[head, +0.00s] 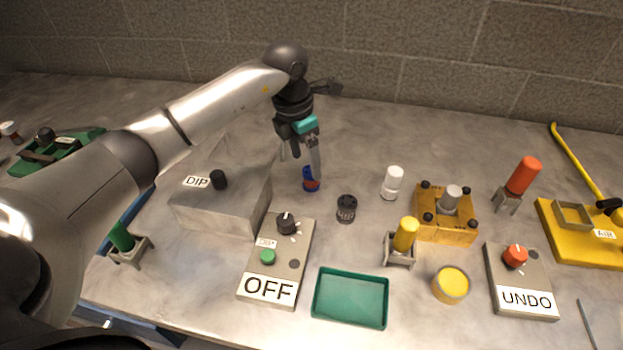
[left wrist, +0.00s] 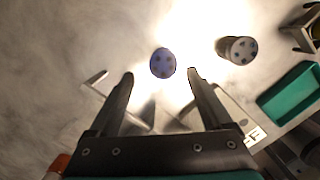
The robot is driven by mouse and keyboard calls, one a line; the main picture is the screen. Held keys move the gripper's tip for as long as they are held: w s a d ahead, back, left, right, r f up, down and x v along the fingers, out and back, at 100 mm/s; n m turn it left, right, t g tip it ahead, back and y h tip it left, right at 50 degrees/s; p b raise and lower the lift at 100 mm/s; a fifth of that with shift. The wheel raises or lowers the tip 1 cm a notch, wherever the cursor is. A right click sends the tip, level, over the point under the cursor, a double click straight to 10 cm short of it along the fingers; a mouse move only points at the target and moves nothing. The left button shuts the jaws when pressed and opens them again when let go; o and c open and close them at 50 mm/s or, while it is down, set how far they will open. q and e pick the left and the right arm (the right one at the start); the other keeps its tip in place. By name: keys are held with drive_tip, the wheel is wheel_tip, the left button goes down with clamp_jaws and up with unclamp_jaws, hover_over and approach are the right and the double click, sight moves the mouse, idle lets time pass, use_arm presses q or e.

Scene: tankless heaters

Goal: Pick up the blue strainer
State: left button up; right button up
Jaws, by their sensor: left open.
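The blue strainer (head: 310,181) is a small upright blue cylinder with a red patch, standing on the grey worktop left of centre in the head view. In the left wrist view the strainer (left wrist: 163,62) shows from above as a blue disc with dark holes. My left gripper (head: 301,166) is open and points down just above and behind the strainer. In the left wrist view the gripper (left wrist: 160,74) has its fingertips on either side of the disc in the picture, with nothing held. One finger partly covers the strainer in the head view. My right gripper is not in view.
A dark grey strainer (head: 346,209) and a white cylinder (head: 393,183) stand to the right. The metal DIP box (head: 221,200) is close on the left. The OFF panel (head: 276,262) and green tray (head: 350,297) lie in front. The worktop behind is clear.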

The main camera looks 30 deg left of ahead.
sight(311, 179)
use_arm(q)
drive_tip(key=f, duration=0.3)
drive_tip(key=d+f, duration=0.1)
drive_tip(key=f, duration=0.1)
drive_tip(key=shift+w+f+b, duration=0.1)
drive_tip(key=shift+w+b, duration=0.2)
drive_tip(key=shift+w, duration=0.1)
clamp_jaws()
